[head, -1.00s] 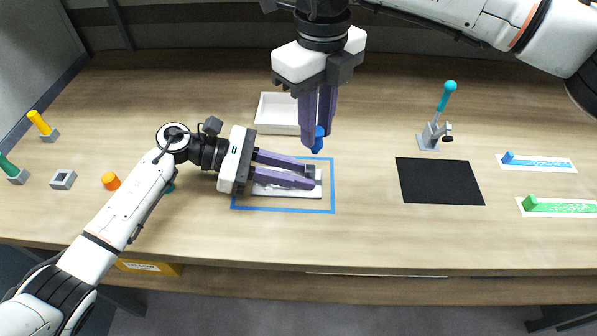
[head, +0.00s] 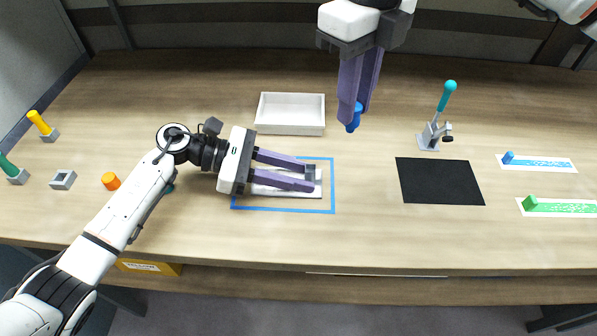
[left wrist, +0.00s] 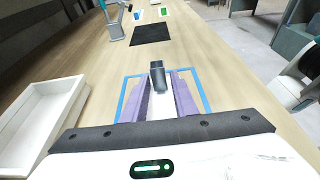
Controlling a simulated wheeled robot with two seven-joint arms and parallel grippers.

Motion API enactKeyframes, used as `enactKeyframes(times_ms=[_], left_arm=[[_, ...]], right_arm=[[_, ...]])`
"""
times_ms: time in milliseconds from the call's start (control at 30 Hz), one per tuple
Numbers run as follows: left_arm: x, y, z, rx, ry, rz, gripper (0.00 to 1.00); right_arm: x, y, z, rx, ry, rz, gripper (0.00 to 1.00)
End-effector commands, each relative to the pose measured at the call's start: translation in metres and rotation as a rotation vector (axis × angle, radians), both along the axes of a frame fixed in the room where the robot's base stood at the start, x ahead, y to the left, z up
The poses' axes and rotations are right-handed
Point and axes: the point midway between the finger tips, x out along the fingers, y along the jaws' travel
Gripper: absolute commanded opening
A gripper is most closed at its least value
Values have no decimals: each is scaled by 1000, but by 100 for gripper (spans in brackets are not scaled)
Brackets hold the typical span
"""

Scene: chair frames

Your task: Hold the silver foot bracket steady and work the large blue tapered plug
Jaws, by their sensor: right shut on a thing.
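The silver foot bracket (head: 310,173) sits on a white plate (head: 290,192) inside a blue square outline on the table. My left gripper (head: 311,179) reaches in from the left with its fingers on either side of the bracket. In the left wrist view the grey bracket (left wrist: 158,77) stands upright between the purple fingertips (left wrist: 163,88); whether they touch it is hard to tell. My right gripper (head: 356,108) is shut on the large blue tapered plug (head: 354,118), holding it tip down above the table, right of and beyond the bracket.
An empty white tray (head: 290,131) lies behind the outlined area. A toggle clamp with a teal handle (head: 447,97) and a black mat (head: 440,181) are to the right. Blue (head: 508,157) and green (head: 530,202) pieces lie at far right; grey sockets (head: 63,180) and an orange plug (head: 111,181) at left.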

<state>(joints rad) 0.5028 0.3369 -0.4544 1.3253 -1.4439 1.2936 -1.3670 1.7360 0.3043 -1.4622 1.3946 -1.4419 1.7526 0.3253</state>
Motion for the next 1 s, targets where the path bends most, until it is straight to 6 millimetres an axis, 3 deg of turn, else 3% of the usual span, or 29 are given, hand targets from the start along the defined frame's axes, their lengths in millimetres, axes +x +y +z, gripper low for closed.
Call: enactKeyframes(times_ms=[300, 433, 800, 1000], left_arm=[[0, 1, -2, 6, 2, 2, 42], [0, 11, 1, 6, 1, 3, 42], [1, 82, 26, 4, -2, 3, 42], [0, 107, 36, 2, -1, 2, 42]], right_arm=[[0, 0, -1, 0, 0, 0, 0], [0, 0, -1, 0, 0, 0, 0], [0, 0, 0, 0, 0, 0, 0], [0, 0, 0, 0, 0, 0, 0]])
